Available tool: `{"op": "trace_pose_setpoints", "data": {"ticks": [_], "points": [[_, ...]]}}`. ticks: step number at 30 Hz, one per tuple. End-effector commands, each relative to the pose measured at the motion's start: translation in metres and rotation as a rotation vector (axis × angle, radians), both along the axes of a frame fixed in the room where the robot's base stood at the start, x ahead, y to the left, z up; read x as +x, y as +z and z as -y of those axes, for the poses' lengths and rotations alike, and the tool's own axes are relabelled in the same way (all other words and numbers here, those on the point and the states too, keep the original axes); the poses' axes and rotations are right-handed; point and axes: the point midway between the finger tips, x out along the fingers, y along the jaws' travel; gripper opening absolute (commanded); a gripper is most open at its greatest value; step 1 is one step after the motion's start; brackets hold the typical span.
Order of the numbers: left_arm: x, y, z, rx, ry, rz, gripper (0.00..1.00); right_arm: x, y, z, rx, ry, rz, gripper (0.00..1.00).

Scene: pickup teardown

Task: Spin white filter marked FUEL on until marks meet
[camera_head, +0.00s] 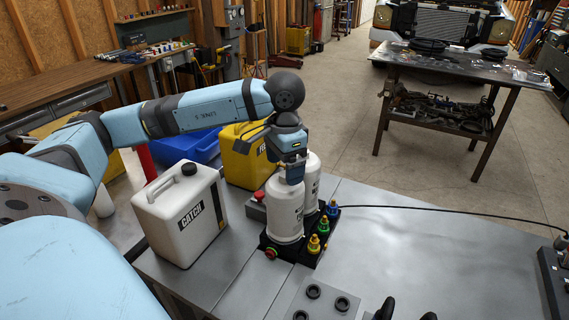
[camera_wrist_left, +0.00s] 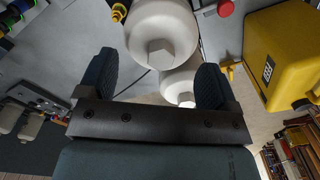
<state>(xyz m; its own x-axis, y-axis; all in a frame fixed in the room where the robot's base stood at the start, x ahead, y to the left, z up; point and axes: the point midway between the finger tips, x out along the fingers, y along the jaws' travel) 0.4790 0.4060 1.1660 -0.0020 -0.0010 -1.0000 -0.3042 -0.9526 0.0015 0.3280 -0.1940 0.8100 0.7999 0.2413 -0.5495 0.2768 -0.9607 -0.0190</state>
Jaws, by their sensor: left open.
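Two white filters stand close together on a black base (camera_head: 290,256): a front one (camera_head: 284,212) and one behind it (camera_head: 312,182). Their lettering is too small or hidden to read as FUEL, and I cannot see alignment marks. My left gripper (camera_head: 292,176) is above the front filter, pointing down. In the left wrist view, its dark fingers (camera_wrist_left: 155,82) are apart with nothing clamped between them. Both filters show hex tops there, one large (camera_wrist_left: 162,30) and one smaller (camera_wrist_left: 180,86). Two separate dark tips, likely my right gripper (camera_head: 407,311), show at the bottom edge, mostly cut off.
A white CATCH jug (camera_head: 180,215) stands left of the filters. A yellow jug (camera_head: 240,160) and a blue bin (camera_head: 185,148) are behind. Coloured fittings (camera_head: 314,244) line the base's right side. A grey block with holes (camera_head: 318,302) is in front. The bench right is mostly clear.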

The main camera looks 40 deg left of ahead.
Motion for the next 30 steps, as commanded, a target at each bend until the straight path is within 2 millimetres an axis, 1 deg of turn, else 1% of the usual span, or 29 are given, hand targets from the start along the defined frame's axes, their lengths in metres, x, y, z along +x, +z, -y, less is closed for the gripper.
{"op": "trace_pose_setpoints", "data": {"ticks": [2, 5, 8, 18, 21, 24, 30], "points": [[0.0, 0.001, 0.0, 0.0, 0.0, 0.0, 0.84, 0.0, 0.0, 0.0, 0.0, 0.0, 0.0, 0.84], [0.001, 0.009, 0.0, 0.0, 0.001, 0.003, 0.84, 0.0, -0.001, 0.0, 0.0, 0.0, 0.0, 0.84], [0.001, 0.026, 0.0, -0.002, 0.0, 0.006, 0.84, 0.0, -0.003, 0.0, 0.0, 0.0, 0.0, 0.84], [0.001, 0.107, 0.001, -0.001, -0.001, 0.006, 0.84, 0.0, -0.008, 0.0, 0.001, -0.001, -0.001, 0.84], [0.0, 0.124, 0.0, 0.001, 0.0, 0.004, 0.84, 0.0, -0.004, 0.0, 0.0, -0.001, -0.002, 0.84], [0.0, 0.133, 0.0, 0.001, 0.0, 0.003, 0.84, 0.0, -0.001, 0.0, 0.0, -0.001, -0.002, 0.84], [0.0, 0.139, 0.0, 0.0, 0.0, 0.001, 0.84, 0.0, 0.001, 0.0, 0.001, -0.001, 0.0, 0.84]]}}
